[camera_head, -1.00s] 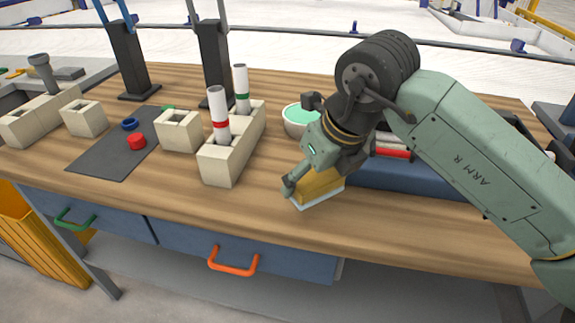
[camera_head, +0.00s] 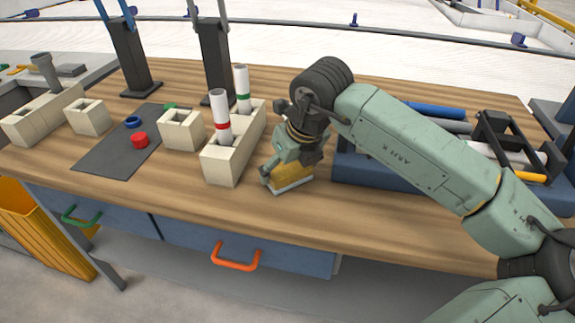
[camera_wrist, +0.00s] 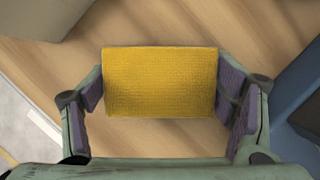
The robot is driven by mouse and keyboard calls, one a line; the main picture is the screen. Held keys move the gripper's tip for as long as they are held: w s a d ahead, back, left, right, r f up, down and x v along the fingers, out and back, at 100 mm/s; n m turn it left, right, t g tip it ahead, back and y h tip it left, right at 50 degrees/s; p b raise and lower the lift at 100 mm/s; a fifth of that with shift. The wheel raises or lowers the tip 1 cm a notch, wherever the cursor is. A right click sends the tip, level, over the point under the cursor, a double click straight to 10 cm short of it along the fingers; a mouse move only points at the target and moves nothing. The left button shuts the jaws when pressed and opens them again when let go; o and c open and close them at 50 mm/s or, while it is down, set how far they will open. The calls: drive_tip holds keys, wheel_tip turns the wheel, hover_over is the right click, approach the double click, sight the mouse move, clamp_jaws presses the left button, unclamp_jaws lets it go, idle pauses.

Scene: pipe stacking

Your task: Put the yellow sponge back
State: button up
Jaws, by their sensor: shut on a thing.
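The yellow sponge (camera_head: 294,176) has a pale underside and is held in my gripper (camera_head: 284,172), just right of the cream block with the two tubes. In the wrist view the sponge (camera_wrist: 160,82) lies between the two purple-padded fingers (camera_wrist: 162,98), which are shut on its short ends. The wood table shows around it. I cannot tell whether the sponge touches the table or hangs slightly above it. My gripper and wrist hide part of its top and the area behind it.
The cream block (camera_head: 222,166) holds two white tubes, one red-banded (camera_head: 222,118) and one green-banded (camera_head: 242,88). A blue rack (camera_head: 362,172) with pipes stands right, partly behind my arm. A dark mat (camera_head: 105,150) lies left. The front table strip is clear.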

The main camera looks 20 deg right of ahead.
drive_tip(key=shift+f+b, duration=0.2)
drive_tip(key=shift+b, duration=0.1)
drive_tip(key=o, duration=1)
drive_tip(key=shift+o, duration=0.2)
drive_tip(key=shift+r, duration=0.1)
drive_tip(key=shift+s+d+r, duration=0.1)
drive_tip(key=shift+r, duration=0.3)
drive_tip(key=v, duration=1.1)
drive_tip(key=shift+r+b, duration=0.15)
drive_tip(key=shift+b, duration=0.15)
drive_tip(key=shift+s, duration=0.1)
